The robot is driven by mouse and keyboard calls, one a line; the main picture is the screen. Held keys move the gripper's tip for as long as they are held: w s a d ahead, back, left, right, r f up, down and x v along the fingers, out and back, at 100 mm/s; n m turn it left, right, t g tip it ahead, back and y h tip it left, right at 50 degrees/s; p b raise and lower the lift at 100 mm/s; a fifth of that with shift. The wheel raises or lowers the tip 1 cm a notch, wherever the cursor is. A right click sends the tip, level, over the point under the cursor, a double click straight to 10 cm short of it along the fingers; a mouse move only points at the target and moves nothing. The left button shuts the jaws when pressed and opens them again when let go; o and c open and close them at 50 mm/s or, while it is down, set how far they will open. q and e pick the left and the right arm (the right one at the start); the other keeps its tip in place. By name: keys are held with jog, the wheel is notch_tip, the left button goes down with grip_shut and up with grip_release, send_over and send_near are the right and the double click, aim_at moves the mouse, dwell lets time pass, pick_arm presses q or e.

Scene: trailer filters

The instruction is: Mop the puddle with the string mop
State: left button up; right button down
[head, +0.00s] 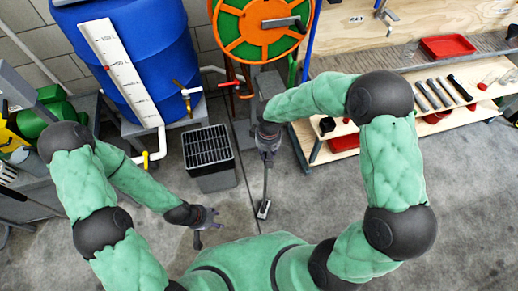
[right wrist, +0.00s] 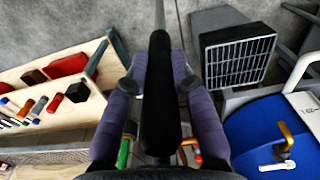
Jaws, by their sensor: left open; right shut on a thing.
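My right gripper (head: 267,146) is shut on the handle of a mop-like tool. Its thin grey shaft (head: 266,182) runs down to a small grey-and-white end piece (head: 263,209) at the floor; whether strings hang there is too small to tell. In the right wrist view, the black grip (right wrist: 160,100) lies between the purple-padded fingers of my right gripper (right wrist: 165,75), and the grey shaft goes on beyond it. My left gripper (head: 206,222) is open and empty above the floor, left of the tool's end. I cannot make out a clear puddle on the grey concrete.
A black grated bin (head: 208,150) stands left of the shaft. It also shows in the right wrist view (right wrist: 238,58). A blue barrel (head: 125,60) with taps and an orange hose reel (head: 262,40) stand behind. A wooden tool shelf (head: 340,145) is at right. Floor at lower right is bare.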

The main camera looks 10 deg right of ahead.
jog(key=shift+s+d, duration=1.35)
jog(key=shift+d, duration=0.9)
jog(key=shift+w+a, duration=3.7)
jog(key=shift+a, duration=2.2)
jog(key=shift+s+d, duration=1.8)
jog(key=shift+d, duration=1.15)
notch_tip(320, 180, up, 12)
jog(key=p, duration=0.8)
jog(key=shift+p, duration=0.35)
jog(key=shift+f, duration=0.1)
